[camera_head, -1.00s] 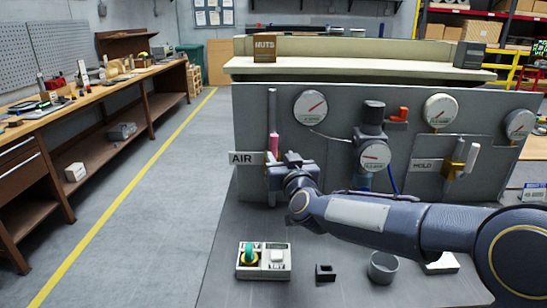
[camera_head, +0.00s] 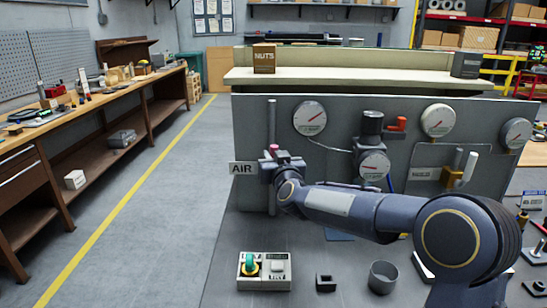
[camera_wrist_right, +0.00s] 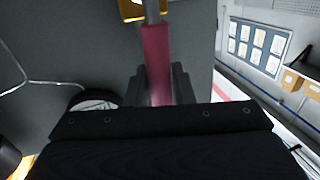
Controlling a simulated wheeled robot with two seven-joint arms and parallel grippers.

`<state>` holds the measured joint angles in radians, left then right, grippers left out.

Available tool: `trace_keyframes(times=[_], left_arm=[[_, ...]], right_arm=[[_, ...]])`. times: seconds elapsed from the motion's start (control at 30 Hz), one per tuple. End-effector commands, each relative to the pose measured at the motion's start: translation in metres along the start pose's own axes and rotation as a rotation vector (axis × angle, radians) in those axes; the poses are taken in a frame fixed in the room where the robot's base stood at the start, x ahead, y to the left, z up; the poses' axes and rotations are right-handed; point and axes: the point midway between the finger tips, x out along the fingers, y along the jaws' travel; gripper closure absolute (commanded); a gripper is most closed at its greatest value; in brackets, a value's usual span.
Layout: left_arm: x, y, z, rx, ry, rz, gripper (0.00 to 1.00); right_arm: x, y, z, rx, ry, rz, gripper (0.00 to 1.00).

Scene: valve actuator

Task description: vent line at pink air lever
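The pink air lever (camera_head: 273,147) stands upright on the grey panel, beside the AIR label (camera_head: 243,168). In the head view only a short pink part shows above my right gripper (camera_head: 279,160), which hides the rest. In the right wrist view the pink lever (camera_wrist_right: 156,62) runs between the two dark fingers of my right gripper (camera_wrist_right: 159,84). Little or no gap shows on either side, so I cannot tell whether they press on it. A brass part (camera_wrist_right: 131,9) shows at the top edge there. My left gripper is not in view.
Round gauges (camera_head: 310,118) and a dark regulator (camera_head: 371,128) sit right of the lever. A brass valve with a light handle (camera_head: 470,165) is further right. A switch box (camera_head: 264,270), small black block (camera_head: 326,282) and grey cup (camera_head: 383,276) stand on the bench in front.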

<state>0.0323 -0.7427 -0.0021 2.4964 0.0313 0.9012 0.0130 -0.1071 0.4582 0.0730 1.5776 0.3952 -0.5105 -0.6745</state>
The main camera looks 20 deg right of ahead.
Motion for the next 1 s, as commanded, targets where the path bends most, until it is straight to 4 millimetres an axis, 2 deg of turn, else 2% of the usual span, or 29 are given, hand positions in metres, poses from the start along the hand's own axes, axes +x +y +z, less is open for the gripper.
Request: trace_keyframes(times=[0.03,0.17,0.57,0.77,1.0], left_arm=[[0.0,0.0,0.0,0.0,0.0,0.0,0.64],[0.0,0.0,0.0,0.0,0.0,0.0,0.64],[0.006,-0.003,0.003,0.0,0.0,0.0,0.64],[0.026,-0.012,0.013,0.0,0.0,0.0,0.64],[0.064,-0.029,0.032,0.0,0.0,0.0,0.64]], right_arm=[[0.0,0.0,0.0,0.0,0.0,0.0,0.85],[0.0,0.0,0.0,0.0,0.0,0.0,1.0],[-0.001,0.002,0.002,0.022,0.006,0.0,1.0],[-0.003,0.01,0.007,0.105,0.028,-0.001,1.0],[-0.007,0.025,0.014,0.29,0.08,-0.003,1.0]])
